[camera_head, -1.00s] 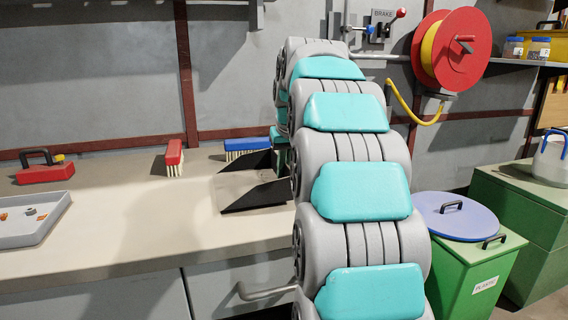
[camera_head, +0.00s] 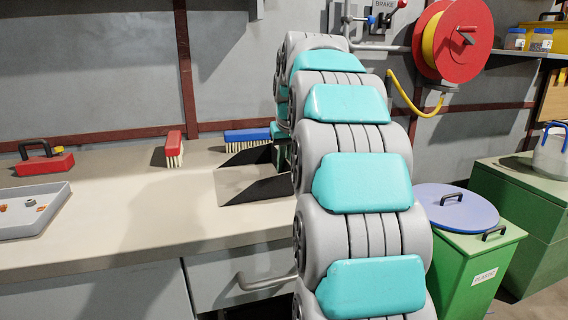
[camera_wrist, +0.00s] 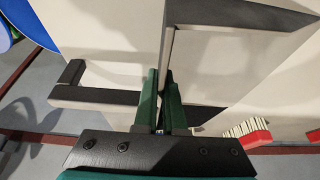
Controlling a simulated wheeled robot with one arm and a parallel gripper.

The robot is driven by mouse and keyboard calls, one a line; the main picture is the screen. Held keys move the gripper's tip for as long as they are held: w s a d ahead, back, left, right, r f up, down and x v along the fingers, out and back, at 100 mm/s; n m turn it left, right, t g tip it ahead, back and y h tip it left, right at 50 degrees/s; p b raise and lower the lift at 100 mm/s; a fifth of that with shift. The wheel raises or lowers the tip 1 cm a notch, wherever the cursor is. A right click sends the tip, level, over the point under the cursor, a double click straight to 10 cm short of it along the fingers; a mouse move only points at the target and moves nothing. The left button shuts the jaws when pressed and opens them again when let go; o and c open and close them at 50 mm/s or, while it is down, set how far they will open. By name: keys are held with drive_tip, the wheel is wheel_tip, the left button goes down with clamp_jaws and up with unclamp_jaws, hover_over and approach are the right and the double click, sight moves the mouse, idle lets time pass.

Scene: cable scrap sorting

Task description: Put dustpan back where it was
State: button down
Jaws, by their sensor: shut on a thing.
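The dustpan (camera_head: 236,184) has a light pan and two black side walls. It is over the right part of the workbench in the head view, in front of the blue brush. I cannot tell whether it touches the bench top. In the wrist view its black edge (camera_wrist: 240,13) shows at the upper right. My gripper (camera_wrist: 159,85) has green fingers close together on the dustpan. The fingertips and the part they grip are hard to make out, and in the head view my arm hides most of the gripper.
A blue brush (camera_head: 247,135) lies behind the dustpan and a red brush (camera_head: 174,148) to its left. A red block with a black handle (camera_head: 44,162) and a grey tray (camera_head: 35,218) are at the left. A green bin (camera_head: 470,262) stands right. The bench middle is clear.

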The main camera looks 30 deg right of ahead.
drive_tip(key=shift+f, duration=0.1)
drive_tip(key=c, duration=0.9)
unclamp_jaws()
